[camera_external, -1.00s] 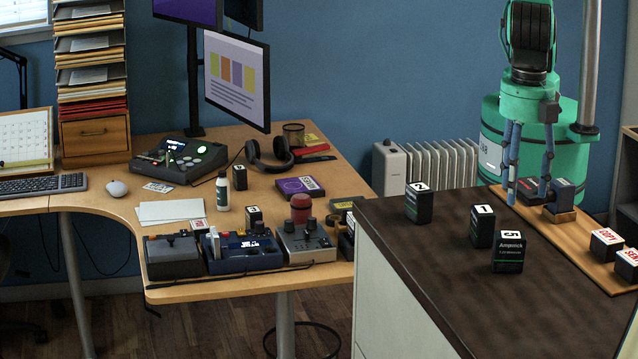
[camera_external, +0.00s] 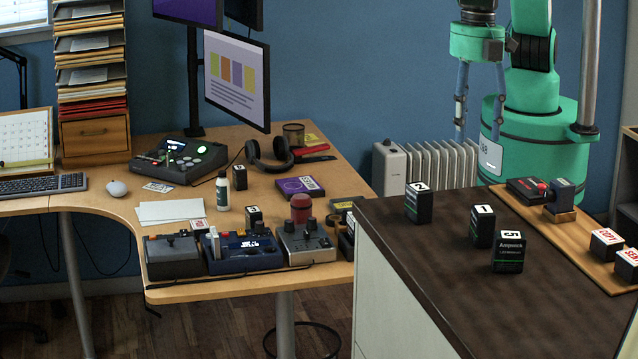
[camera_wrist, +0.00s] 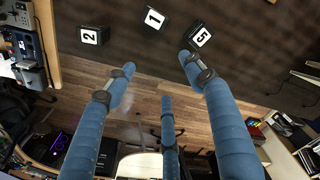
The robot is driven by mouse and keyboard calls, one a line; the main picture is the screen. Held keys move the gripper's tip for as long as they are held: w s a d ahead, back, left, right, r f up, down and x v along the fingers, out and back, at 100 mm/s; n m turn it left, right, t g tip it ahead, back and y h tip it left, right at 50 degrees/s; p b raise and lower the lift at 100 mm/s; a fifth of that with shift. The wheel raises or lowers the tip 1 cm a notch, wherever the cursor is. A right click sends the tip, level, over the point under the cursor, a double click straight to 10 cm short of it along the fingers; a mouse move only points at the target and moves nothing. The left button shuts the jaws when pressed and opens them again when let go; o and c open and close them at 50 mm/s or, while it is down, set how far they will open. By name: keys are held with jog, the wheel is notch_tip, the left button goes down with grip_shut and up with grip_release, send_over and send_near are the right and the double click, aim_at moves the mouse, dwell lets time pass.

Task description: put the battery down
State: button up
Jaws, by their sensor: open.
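Several black battery-like blocks with numbered white tops stand upright on the dark counter (camera_external: 570,315): block 2 (camera_external: 418,205), block 1 (camera_external: 483,229) and block 5 (camera_external: 508,254), which reads "Ampwick". My gripper (camera_external: 480,115) hangs behind and above the counter's far edge, its blue fingers apart with nothing between them. In the wrist view, my open gripper (camera_wrist: 160,75) also shows empty, with block 2 (camera_wrist: 91,36), block 1 (camera_wrist: 154,19) and block 5 (camera_wrist: 201,36) past the fingertips. I cannot tell which block is the task's battery.
A wooden board (camera_external: 572,242) on the counter's right carries a dark device with a red knob (camera_external: 541,188) and blocks marked COPY (camera_external: 606,244) and SEND (camera_external: 627,265). A crowded wooden desk (camera_external: 345,180) stands left, and a white radiator (camera_external: 440,163) behind.

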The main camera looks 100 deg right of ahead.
jog(key=d+r+m+t, duration=0.15)
jog(key=d+r, duration=0.35)
jog(key=d, duration=0.7)
jog(key=d+r+m+y, duration=0.15)
jog(key=d+r, duration=0.45)
jog(key=d, duration=0.6)
jog(key=d+r+m+t+h, duration=0.1)
jog(key=d+r+m, duration=0.3)
jog(key=d, duration=0.8)
jog(key=s+d+m+t, duration=0.1)
jog(key=s+d+m, duration=0.1)
jog(key=s+d, duration=0.8)
jog(key=s+d+f+m+t, duration=0.1)
jog(key=s+d+m, duration=0.2)
jog(key=s+d, duration=0.7)
jog(key=d+h, duration=0.1)
jog(key=d, duration=0.4)
jog(key=shift+s+d+t, duration=0.25)
jog(key=shift+d+t, duration=0.1)
jog(key=shift+d, duration=0.05)
notch_tip(320, 180, down, 14)
jog(key=b, duration=1.3)
jog(key=shift+r+b, duration=0.15)
jog(key=shift+b, duration=0.25)
jog(key=shift+o, duration=0.3)
